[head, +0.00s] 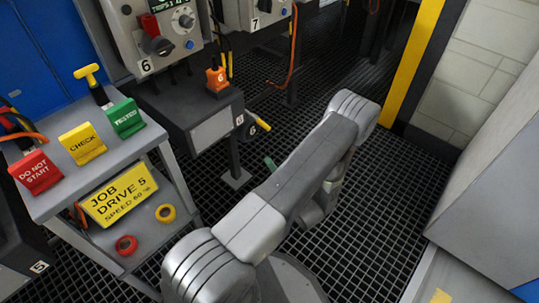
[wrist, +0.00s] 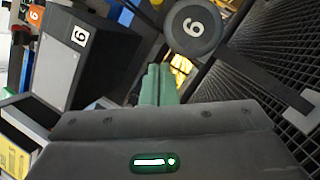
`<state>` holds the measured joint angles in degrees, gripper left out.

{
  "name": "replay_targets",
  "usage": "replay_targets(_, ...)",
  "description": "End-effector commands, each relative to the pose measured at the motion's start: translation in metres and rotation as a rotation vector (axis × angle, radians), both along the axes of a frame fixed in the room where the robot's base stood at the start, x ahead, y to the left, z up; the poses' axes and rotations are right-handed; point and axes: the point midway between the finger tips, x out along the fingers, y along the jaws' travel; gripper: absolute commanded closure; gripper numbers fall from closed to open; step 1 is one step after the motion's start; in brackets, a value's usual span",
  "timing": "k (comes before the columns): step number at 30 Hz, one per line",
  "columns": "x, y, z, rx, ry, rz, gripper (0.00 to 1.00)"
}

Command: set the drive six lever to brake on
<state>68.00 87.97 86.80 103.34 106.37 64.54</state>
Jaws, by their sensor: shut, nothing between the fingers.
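The drive six unit is a dark grey box (head: 205,125) marked 6, left of my arm in the head view; it also shows at upper left in the wrist view (wrist: 85,65). A green finger (head: 270,163) shows in the head view, below and apart from the yellow tip.
A control panel (head: 153,25) marked 6 is above the box, with an orange plug (head: 217,80) marked 6 below it. A grey cart (head: 70,190) with sign blocks stands at left. The grated floor (head: 370,200) right of my arm is open, bounded by a grey cabinet (head: 490,190).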

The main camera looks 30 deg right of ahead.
Motion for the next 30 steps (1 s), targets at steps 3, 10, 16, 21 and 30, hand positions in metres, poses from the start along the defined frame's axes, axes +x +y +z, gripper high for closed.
replay_targets(3, 0.021, 0.005, 0.005, -0.002, 0.0, 0.006, 1.0)
replay_targets(10, 0.066, 0.013, 0.019, -0.004, -0.002, 0.005, 1.0)
replay_targets(16, 0.084, 0.0, 0.035, -0.004, -0.002, -0.002, 1.0)
replay_targets(21, 0.088, -0.013, 0.044, -0.002, -0.002, 0.0, 1.0)
replay_targets(30, 0.089, -0.018, 0.048, 0.0, 0.0, 0.001, 1.0)
